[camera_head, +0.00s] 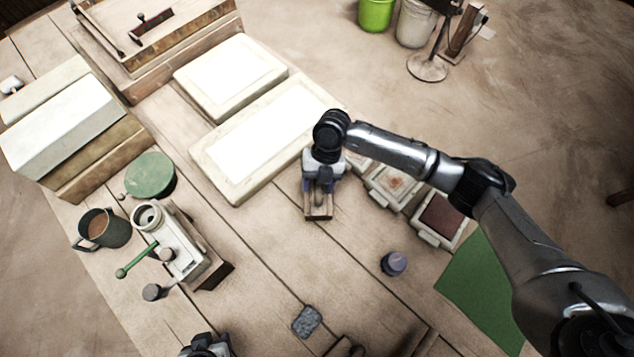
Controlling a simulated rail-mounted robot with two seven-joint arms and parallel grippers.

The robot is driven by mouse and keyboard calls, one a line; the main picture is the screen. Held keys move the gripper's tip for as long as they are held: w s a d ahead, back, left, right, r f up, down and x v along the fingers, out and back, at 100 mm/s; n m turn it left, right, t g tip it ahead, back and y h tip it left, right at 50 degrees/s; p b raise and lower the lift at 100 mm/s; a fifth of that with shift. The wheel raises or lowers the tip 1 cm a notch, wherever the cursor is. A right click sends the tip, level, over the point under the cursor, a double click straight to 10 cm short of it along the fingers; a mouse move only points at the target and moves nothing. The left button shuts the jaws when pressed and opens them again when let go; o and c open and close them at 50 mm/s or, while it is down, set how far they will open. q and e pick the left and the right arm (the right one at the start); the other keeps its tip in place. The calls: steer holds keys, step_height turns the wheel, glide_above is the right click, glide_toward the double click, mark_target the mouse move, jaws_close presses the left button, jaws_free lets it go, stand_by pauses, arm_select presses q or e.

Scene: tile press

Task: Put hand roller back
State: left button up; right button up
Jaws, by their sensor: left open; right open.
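My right gripper (319,188) points down over the middle of the table, its fingers open. A small brown wooden piece (318,212) shows directly below and between its fingers. It may be the hand roller or its rest, but the gripper hides most of it, and I cannot tell whether they touch. My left gripper (207,346) shows only in part at the bottom edge, low over the front of the table. It is open, and its fingertips are cut off by the frame.
White slabs (250,150) lie behind the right gripper. Framed tiles (442,216) and a green mat (480,290) are at right. A purple-grey jar (394,263) and grey sponge (307,321) lie in front.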

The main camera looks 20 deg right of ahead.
arm_select(q)
steer(key=shift+a+r+p, duration=0.2)
steer(key=shift+r+p, duration=0.8)
steer(key=shift+r, duration=0.05)
steer(key=shift+d, duration=0.1)
arm_select(e)
steer(key=v, duration=1.3)
steer(key=shift+r, duration=0.2)
